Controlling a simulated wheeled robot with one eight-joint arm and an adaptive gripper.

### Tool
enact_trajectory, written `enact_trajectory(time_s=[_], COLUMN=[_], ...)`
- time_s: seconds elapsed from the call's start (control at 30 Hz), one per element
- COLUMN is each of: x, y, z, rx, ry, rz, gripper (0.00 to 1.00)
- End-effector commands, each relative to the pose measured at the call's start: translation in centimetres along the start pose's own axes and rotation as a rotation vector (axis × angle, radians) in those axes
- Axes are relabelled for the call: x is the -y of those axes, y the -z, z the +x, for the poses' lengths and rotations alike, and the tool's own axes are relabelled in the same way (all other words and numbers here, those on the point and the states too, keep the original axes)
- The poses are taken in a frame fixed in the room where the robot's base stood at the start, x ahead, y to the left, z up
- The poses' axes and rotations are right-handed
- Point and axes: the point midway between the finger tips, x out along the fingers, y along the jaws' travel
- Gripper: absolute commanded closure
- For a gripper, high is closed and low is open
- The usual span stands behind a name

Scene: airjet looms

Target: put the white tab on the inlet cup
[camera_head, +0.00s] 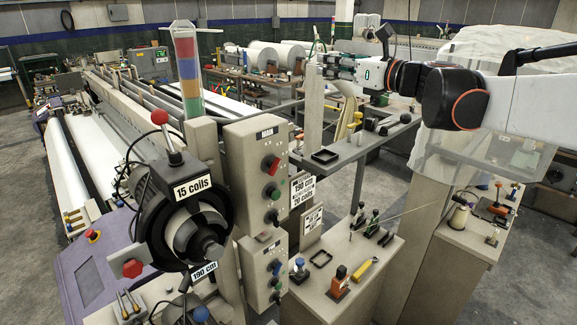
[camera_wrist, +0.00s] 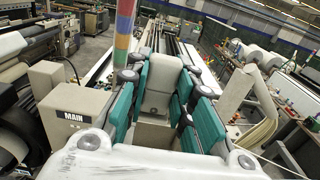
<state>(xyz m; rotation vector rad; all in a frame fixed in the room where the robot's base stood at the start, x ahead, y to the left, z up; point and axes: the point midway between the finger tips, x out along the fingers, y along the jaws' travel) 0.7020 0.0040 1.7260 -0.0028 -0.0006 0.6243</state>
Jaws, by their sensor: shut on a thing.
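My gripper (camera_head: 326,62) is at the end of my arm, which reaches in from the right, above the grey shelf. In the wrist view its teal-padded fingers are closed around a pale, off-white block (camera_wrist: 163,78), which I take to be the white tab. The tab is too small to make out in the head view. No part is clearly marked as the inlet cup. A dark round feeder (camera_head: 185,215) labelled "15 coils" stands at lower left, with a pale ring and a black rounded front. My gripper is apart from it, up and to the right.
A control post with a MAIN box (camera_head: 257,170) stands between the feeder and my gripper. A striped signal light (camera_head: 187,72) rises behind it. A lower cabinet (camera_head: 340,275) carries small tools. A translucent sheet hangs at right.

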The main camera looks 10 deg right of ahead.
Motion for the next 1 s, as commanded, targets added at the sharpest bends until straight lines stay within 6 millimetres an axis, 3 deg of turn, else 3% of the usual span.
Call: enact_trajectory(time_s=[0.17,0.7,1.0], x=[0.1,0.0,0.0], y=[1.2,13.7,16.7], z=[0.0,0.0,0.0], rx=[0.0,0.0,0.0], ry=[0.001,0.0,0.0], rz=[0.0,0.0,0.0], gripper=[1.0,1.0,1.0])
